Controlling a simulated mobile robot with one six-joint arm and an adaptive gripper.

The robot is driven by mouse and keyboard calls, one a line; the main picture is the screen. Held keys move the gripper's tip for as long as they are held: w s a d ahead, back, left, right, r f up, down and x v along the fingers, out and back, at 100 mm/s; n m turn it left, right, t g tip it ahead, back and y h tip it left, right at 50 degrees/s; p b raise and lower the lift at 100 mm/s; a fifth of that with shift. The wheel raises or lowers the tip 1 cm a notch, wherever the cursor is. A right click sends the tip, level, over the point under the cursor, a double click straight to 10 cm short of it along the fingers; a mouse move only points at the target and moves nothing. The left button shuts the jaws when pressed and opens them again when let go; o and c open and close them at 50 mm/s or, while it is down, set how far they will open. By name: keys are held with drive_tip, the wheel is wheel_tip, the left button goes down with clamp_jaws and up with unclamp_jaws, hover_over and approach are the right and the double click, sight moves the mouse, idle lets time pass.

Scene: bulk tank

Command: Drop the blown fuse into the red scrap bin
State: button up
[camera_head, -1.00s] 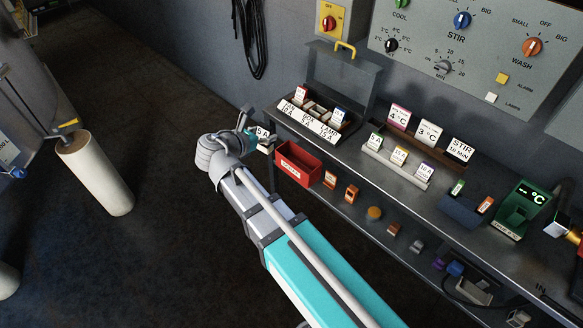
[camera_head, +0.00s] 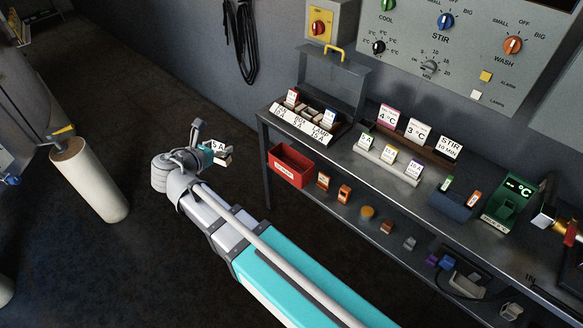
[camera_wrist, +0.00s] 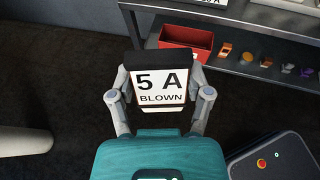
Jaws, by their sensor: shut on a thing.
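The blown fuse (camera_wrist: 159,92) is a block with a black top and a white face reading "5 A BLOWN". My gripper (camera_wrist: 160,106) is shut on it, one finger on each side, in the wrist view. In the head view my gripper (camera_head: 211,156) holds the fuse (camera_head: 219,147) out over the floor, left of the bench in the picture. The red scrap bin (camera_head: 288,175) stands open-topped at the left end of the bench's lower shelf, right of the fuse and apart from it. The bin (camera_wrist: 186,36) also shows beyond the fuse in the wrist view.
The bench top (camera_head: 362,188) overhangs the lower shelf behind the bin. A fuse box (camera_head: 312,112) with its lid up and a rack of labelled fuses (camera_head: 388,161) stand on top. Several small parts line the shelf right of the bin. A white cylinder (camera_head: 92,182) stands at left.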

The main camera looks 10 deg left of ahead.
drive_tip(key=shift+w+d, duration=0.1)
drive_tip(key=shift+d, duration=0.05)
drive_tip(key=w+d+f+m+h+b, duration=0.1)
drive_tip(key=w+d+f+b, duration=0.4)
drive_tip(key=w+d, duration=0.1)
drive_tip(key=w+d+f+m+g+h+b, duration=0.1)
drive_tip(key=w+d+f+h+b, duration=0.1)
drive_tip(key=w+d+f+b, duration=0.4)
drive_tip(key=w+d+f+m+g+h+b, duration=0.1)
drive_tip(key=w+d+f+b, duration=0.4)
drive_tip(key=w, duration=0.5)
drive_tip(key=shift+w+d+f+m+b, duration=0.3)
drive_tip(key=shift+d+f+m+b, duration=0.1)
drive_tip(key=shift+d+m, duration=0.25)
drive_tip(key=shift+w+d+g, duration=0.15)
drive_tip(key=shift+d+g, duration=0.05)
drive_tip(key=shift+g, duration=0.2)
drive_tip(key=shift+f+b, duration=3)
drive_tip(key=o, duration=1.2)
drive_tip(key=shift+c, duration=0.2)
